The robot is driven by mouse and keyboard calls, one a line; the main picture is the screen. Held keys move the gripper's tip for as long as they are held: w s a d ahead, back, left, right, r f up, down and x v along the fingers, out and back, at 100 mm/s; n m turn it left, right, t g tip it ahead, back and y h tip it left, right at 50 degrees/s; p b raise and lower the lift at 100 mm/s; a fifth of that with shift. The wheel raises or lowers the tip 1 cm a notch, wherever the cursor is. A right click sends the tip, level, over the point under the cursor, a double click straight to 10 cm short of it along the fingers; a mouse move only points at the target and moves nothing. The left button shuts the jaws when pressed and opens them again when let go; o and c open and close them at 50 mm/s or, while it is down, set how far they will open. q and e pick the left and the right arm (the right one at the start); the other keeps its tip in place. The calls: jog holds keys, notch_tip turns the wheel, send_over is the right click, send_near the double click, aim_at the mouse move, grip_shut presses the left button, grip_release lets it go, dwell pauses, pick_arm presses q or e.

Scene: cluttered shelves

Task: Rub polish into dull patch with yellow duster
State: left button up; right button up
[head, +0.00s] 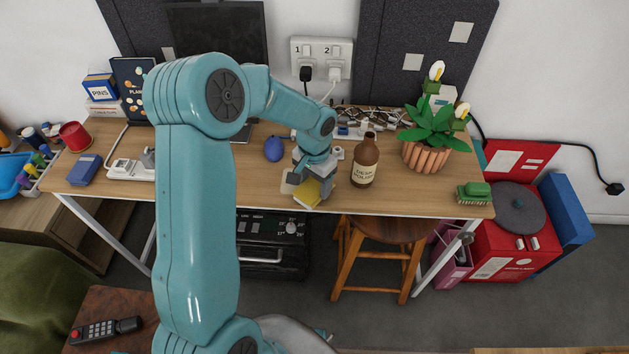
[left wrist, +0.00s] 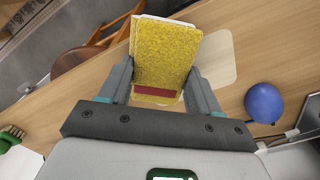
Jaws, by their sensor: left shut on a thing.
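My left gripper (left wrist: 160,92) is shut on the yellow duster (left wrist: 164,52), a fuzzy yellow pad with a white edge and a red strip near the jaws. In the head view the duster (head: 307,193) is at the front edge of the desk (head: 230,189), below the gripper (head: 313,172). A pale dull patch (left wrist: 216,60) shows on the wood beside and partly under the duster; in the head view the patch (head: 288,186) is mostly hidden. I cannot tell whether the duster touches the wood. A brown polish bottle (head: 366,162) stands just right of the gripper. My right gripper is out of view.
A blue egg-shaped object (head: 274,149) lies left of the gripper. A potted plant (head: 433,140) and a green brush (head: 475,192) are to the right. A wooden stool (head: 385,232) stands below the front edge. Bare desk lies left of the patch.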

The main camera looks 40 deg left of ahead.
pick_arm(q)
jog(key=shift+f+b, duration=0.35)
jog(key=shift+f, duration=0.05)
